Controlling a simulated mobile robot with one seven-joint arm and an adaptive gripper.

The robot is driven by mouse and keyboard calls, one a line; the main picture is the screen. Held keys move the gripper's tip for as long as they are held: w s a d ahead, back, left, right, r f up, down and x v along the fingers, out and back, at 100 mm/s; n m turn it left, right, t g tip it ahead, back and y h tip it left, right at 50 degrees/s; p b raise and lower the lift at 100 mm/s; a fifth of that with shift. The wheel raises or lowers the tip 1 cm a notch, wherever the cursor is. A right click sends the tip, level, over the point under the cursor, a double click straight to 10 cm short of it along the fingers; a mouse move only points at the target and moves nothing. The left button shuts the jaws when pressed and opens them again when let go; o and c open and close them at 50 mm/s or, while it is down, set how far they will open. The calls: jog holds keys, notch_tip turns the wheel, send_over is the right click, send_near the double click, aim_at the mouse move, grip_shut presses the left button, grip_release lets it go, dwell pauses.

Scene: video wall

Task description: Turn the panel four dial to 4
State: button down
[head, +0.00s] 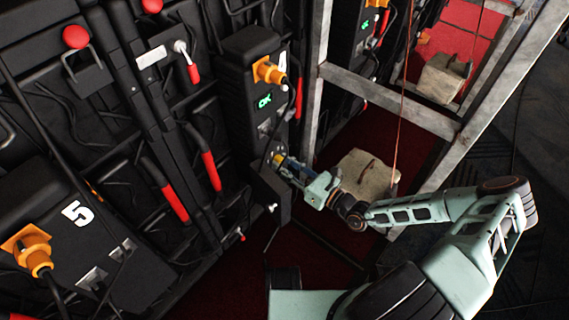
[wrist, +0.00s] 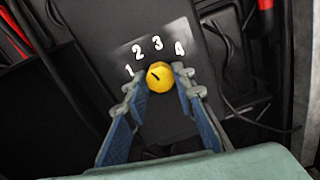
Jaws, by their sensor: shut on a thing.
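The yellow dial (wrist: 160,76) sits on a dark panel (wrist: 150,115) below white numbers 1, 2, 3 and 4 in an arc. Its short black mark slants up and left, roughly toward the 1 and 2 side, away from the 4 (wrist: 180,48). My gripper (wrist: 160,82) has a blue-grey finger on each side of the dial and is shut on it. In the head view, my gripper (head: 284,164) reaches the lower part of a black panel box (head: 250,85) with a green lit display; the dial there is mostly hidden by the fingers.
An orange connector (head: 267,71) juts from the box above my gripper. A metal frame (head: 390,100) stands close on the right, with a pale block (head: 362,175) behind my arm. Panel 5 (head: 70,225) and red-handled levers (head: 210,172) are on the left. Cables hang on the right in the wrist view.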

jog(key=shift+r, duration=0.1)
jog(key=m+p, duration=0.2)
jog(key=m, duration=0.1)
jog(key=m+p, duration=0.1)
jog(key=m, duration=0.3)
jog(key=shift+m, duration=0.3)
jog(key=m, duration=0.4)
jog(key=shift+m, duration=1.8)
jog(key=c, duration=1.6)
grip_release()
